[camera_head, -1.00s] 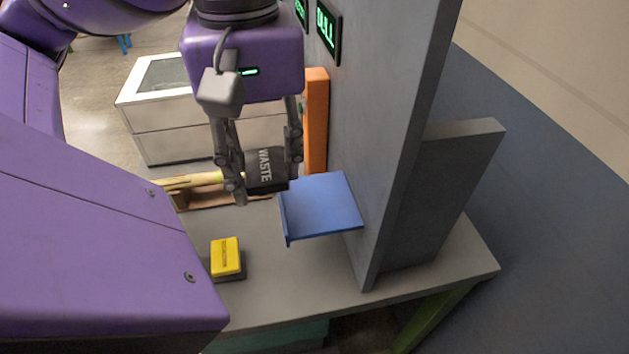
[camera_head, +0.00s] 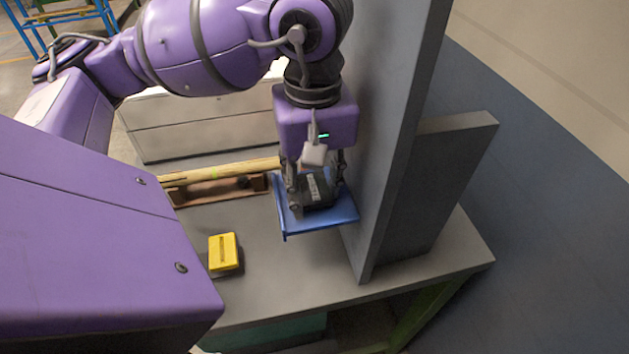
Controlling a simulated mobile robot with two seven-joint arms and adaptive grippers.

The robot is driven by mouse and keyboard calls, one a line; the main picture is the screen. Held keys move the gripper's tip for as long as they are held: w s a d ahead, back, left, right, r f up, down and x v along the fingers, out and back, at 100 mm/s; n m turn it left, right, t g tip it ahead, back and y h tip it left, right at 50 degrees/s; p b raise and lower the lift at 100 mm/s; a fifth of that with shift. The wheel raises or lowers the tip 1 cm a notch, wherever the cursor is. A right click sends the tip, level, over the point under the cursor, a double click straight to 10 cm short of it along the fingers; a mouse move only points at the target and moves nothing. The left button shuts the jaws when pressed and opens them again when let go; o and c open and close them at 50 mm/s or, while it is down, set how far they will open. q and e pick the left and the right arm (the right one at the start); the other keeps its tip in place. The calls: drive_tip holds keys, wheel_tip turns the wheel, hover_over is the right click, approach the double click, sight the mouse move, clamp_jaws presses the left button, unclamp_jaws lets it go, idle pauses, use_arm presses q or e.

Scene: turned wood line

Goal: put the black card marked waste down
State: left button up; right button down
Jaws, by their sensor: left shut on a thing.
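The black card marked waste (camera_head: 319,190) is between the fingers of my left gripper (camera_head: 316,198), which is shut on it. Its white lettering shows only in part and runs up and down. The card is low over the blue shelf (camera_head: 342,215) on the side of the grey upright panel. I cannot tell whether the card touches the shelf. The gripper's fingers hide part of the card and the shelf. My right gripper is not in view.
A yellow block (camera_head: 223,251) sits on a dark base on the grey bench (camera_head: 290,270). A wooden holder (camera_head: 215,190) with a pale turned rod (camera_head: 220,172) lies behind. The tall grey panel (camera_head: 400,150) stands close on the right. The bench front is clear.

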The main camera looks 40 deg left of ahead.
sight(314, 192)
use_arm(q)
drive_tip(key=shift+f, duration=0.25)
drive_tip(key=o, duration=0.9)
drive_tip(key=shift+r, duration=0.15)
wheel_tip(314, 192, up, 12)
drive_tip(key=shift+r, duration=0.2)
